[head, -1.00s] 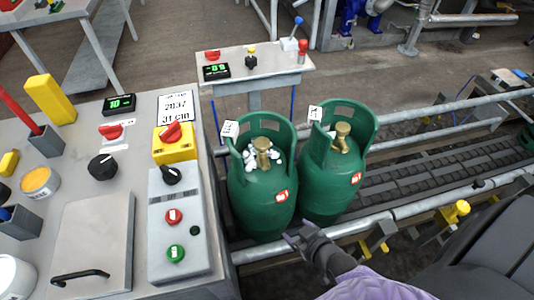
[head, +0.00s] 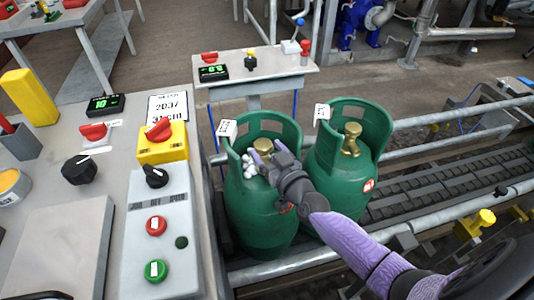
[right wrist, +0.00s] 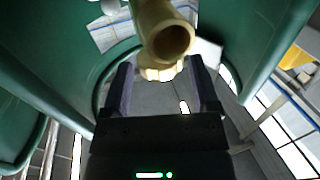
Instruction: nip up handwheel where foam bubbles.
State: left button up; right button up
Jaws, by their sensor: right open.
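Two green gas cylinders stand side by side on the conveyor. The left cylinder (head: 255,215) has white foam bubbles (head: 248,168) around its brass valve. Its brass handwheel (head: 263,145) shows just behind my right gripper (head: 268,156). The right cylinder (head: 335,165) has a brass valve (head: 351,138) with no foam visible. My right gripper is open at the left cylinder's valve, inside the collar. In the right wrist view, the brass valve outlet (right wrist: 170,42) lies just beyond the open fingers (right wrist: 165,88). I cannot tell whether they touch the brass. My left gripper is not in view.
A control panel (head: 160,235) with knobs and buttons fills the left. A small table (head: 285,82) with a display stands behind the cylinders. Conveyor rails (head: 450,110) run alongside, and the roller belt (head: 430,190) to the right is clear. The cylinders' collars surround the valves closely.

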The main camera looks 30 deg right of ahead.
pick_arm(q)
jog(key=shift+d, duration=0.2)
pick_arm(e)
jog(key=shift+w, duration=0.2)
jog(key=shift+c, duration=0.2)
